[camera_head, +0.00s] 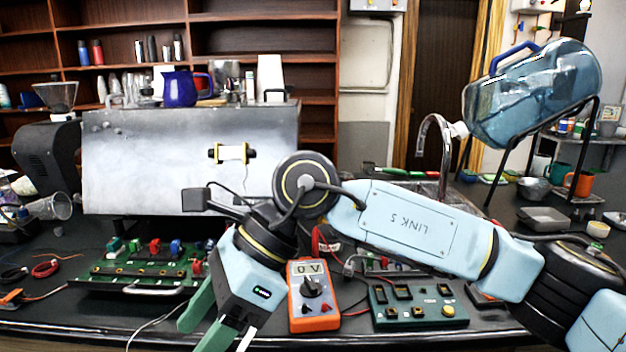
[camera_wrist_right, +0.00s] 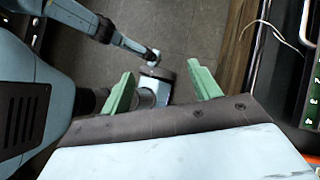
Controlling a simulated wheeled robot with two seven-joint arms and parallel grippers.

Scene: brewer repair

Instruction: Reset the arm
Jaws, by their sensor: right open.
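My right arm comes in from the right in the head view and reaches across the bench front. Its gripper (camera_head: 205,328) points down and to the left at the bench's near edge, partly cut off by the frame bottom. In the right wrist view my right gripper (camera_wrist_right: 161,82) has its two green fingers wide apart with nothing between them. Floor and parts of my own body show beyond the fingers. My left gripper is not seen in the head view.
Close to the right gripper are an orange multimeter (camera_head: 314,297), a green circuit board (camera_head: 145,268) and a green button panel (camera_head: 418,306). A metal brewer (camera_head: 150,160) stands behind, with a blue pitcher (camera_head: 180,89) on top. A water jug (camera_head: 535,92) rests on a rack at right.

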